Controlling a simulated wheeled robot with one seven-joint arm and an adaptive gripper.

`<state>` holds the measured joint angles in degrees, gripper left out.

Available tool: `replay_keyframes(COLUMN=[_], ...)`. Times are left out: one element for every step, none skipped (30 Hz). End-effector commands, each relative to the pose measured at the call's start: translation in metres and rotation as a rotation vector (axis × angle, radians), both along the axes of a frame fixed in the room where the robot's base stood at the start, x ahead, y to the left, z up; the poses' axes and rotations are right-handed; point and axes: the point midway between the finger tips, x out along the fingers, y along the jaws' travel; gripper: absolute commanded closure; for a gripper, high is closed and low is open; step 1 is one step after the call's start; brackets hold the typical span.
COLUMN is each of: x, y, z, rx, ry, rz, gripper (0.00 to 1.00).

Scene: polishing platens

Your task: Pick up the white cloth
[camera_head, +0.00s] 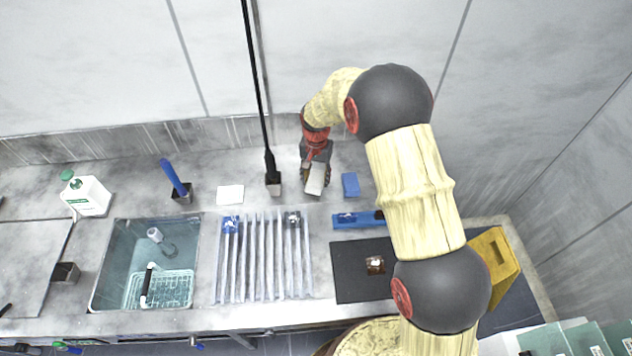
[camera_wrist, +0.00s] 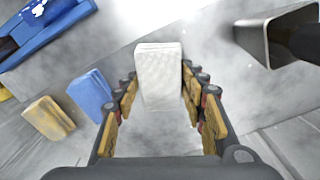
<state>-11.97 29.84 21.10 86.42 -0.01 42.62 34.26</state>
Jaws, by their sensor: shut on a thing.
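The white cloth (camera_wrist: 160,72) is a folded, block-like piece that stands between the two fingers of my gripper (camera_wrist: 160,88) in the wrist view. The fingers are shut on its sides. In the head view my gripper (camera_head: 315,172) points down over the back of the counter, with the white cloth (camera_head: 315,183) at its tips. I cannot tell how far the cloth is above the counter. A second flat white piece (camera_head: 230,194) lies on the counter to the left.
A blue cloth (camera_head: 351,185) lies close to the right of my gripper; a yellow one (camera_wrist: 48,118) shows beside it. A grey holder (camera_head: 273,183) with a tall black rod stands close on the left. A ribbed rack (camera_head: 262,262) and blue tray (camera_head: 352,221) lie in front.

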Motion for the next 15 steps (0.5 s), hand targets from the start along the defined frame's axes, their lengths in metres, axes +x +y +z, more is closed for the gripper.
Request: replay_keyframes(x=[-0.006,-0.011,-0.017,-0.022,-0.027,-0.035,-0.040,-0.046,-0.053,-0.061,-0.068,-0.077,-0.082,-0.088,-0.095], y=[0.002,0.002,0.003,0.004,0.005,0.006,0.007,0.008,0.009,0.010,0.011,0.012,0.013,0.014,0.015], z=[0.010,0.016,0.024,0.030,0.037,0.045,0.052,0.058,0.066,0.067,0.069,0.073,0.075,0.078,0.081], rx=[0.000,0.000,0.001,0.001,0.001,0.001,0.001,0.001,0.001,0.000,0.000,0.000,0.001,0.001,0.001], ry=[-0.002,-0.002,-0.004,-0.004,-0.004,-0.004,-0.005,-0.004,-0.003,0.000,0.001,0.000,-0.001,-0.001,-0.001], rz=[0.001,0.001,0.001,0.002,0.002,0.003,0.003,0.002,0.002,0.002,0.002,0.003,0.003,0.003,0.002], gripper=[0.88,0.88,0.88,0.88,0.88,0.88,0.88,0.88,0.88,0.88,0.88,0.88,0.88,0.88,0.88])
